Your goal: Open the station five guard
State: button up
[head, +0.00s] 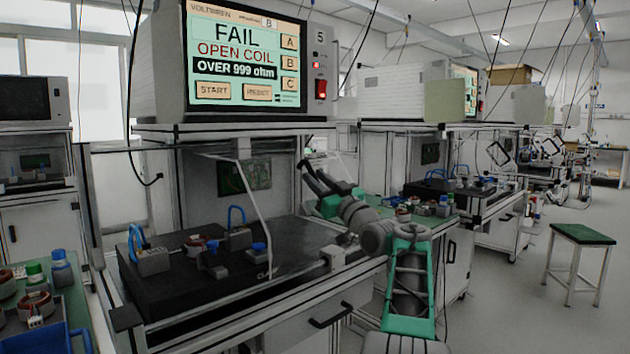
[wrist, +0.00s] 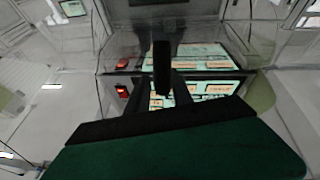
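The station five tester (head: 247,55) shows FAIL, OPEN COIL, with a 5 beside its screen. Below it, a slim pale bar (head: 257,220) slopes from under the shelf to the black bench top; it looks like an edge of the guard. Any clear panel is hard to make out, and I cannot tell how far it is raised. My gripper (head: 312,175) is at the right of this bay, pointing up and left. In the wrist view, its dark fingers (wrist: 162,65) come together into one bar with nothing visible between them. Contact with the guard cannot be told.
Fixtures with blue handles (head: 152,258) and a wound coil (head: 196,245) sit on the black bench top. A blue-edged tray of parts (head: 75,338) is at the lower left. Another station (head: 470,195) stands to the right. A green-topped stool (head: 582,235) stands on open floor.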

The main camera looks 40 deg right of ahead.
grip_shut()
dwell(1.1)
